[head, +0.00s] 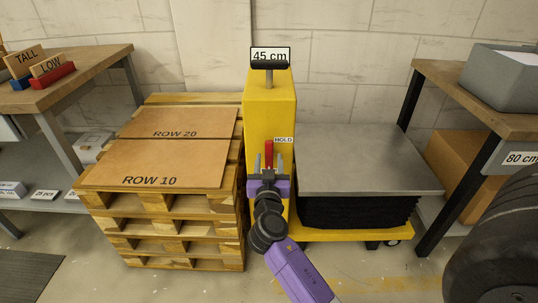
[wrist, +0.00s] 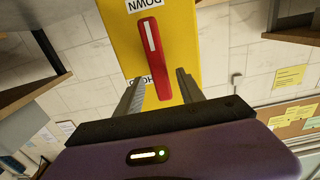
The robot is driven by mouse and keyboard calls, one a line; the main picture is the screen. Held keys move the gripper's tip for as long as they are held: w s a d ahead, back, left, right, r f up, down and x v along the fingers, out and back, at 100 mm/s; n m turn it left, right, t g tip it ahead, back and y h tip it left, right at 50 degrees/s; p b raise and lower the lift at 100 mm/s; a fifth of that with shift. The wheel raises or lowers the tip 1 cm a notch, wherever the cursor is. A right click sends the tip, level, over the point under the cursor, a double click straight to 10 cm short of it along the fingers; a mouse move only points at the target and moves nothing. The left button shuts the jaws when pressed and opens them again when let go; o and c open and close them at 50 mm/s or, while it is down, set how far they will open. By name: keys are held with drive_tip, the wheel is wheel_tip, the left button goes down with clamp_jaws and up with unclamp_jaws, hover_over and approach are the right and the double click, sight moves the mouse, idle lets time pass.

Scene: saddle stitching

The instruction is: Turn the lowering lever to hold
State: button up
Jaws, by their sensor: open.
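The lowering lever is a red bar (head: 269,152) on the front of the yellow lift column (head: 270,100). It also shows in the wrist view (wrist: 154,60), slightly tilted, with a white stripe at one end. A HOLD label (head: 284,140) sits beside it in the head view. In the wrist view the labels are upside down; the DOWN label (wrist: 145,4) is past the striped end, and the lever partly covers HOLD. My gripper (head: 269,163) is open, with one finger on each side of the lever's plain end; contact is not visible.
A pallet stack with ROW 10 and ROW 20 boards (head: 160,150) stands close on the left. A grey-topped lift platform (head: 365,160) is on the right. A 45 cm sign (head: 270,56) tops the column. Workbenches (head: 60,85) flank both sides.

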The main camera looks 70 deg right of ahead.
sight(269, 156)
drive_tip(key=shift+x, duration=1.9)
clamp_jaws()
